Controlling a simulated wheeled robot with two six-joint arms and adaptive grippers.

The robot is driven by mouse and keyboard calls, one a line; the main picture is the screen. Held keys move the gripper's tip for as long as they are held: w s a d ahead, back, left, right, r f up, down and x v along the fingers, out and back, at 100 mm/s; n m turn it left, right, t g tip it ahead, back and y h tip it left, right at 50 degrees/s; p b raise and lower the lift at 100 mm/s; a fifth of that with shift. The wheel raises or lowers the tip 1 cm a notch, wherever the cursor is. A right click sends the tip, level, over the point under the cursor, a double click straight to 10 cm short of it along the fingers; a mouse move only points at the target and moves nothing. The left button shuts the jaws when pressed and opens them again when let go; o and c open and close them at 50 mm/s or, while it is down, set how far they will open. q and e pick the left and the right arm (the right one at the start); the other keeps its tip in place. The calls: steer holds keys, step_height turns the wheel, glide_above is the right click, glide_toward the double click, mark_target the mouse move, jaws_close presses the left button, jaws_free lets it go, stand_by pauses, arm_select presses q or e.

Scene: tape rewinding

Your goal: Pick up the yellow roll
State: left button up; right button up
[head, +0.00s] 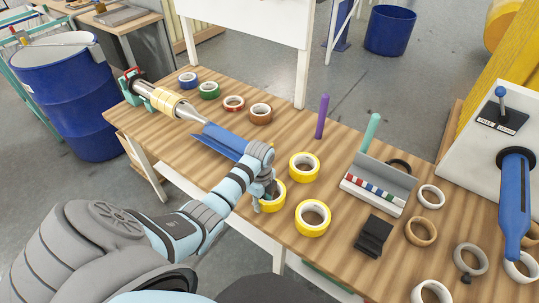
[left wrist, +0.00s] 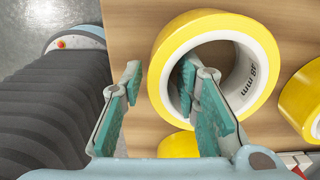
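Three yellow tape rolls lie flat in a cluster on the wooden table. The left one (head: 272,206) is at my left gripper (head: 264,192) and partly hidden by it; the others are the back roll (head: 304,178) and the front roll (head: 313,231). In the left wrist view, my left gripper (left wrist: 160,82) straddles the wall of a large yellow roll (left wrist: 185,31) marked "48 mm". One teal finger is in the roll's hole and the other is outside its left side. The fingers are apart, with a gap beside the outer finger. My right gripper is not in view.
A purple post (head: 321,116), a grey tray with coloured pieces (head: 388,198) and a black stand (head: 373,237) are near the rolls. Small coloured rolls line the back edge. A spindle machine (head: 180,106) is at left, and white and tan rings are at right.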

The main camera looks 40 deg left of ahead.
arm_select(q)
jaws_close()
steer(key=shift+r, duration=0.1)
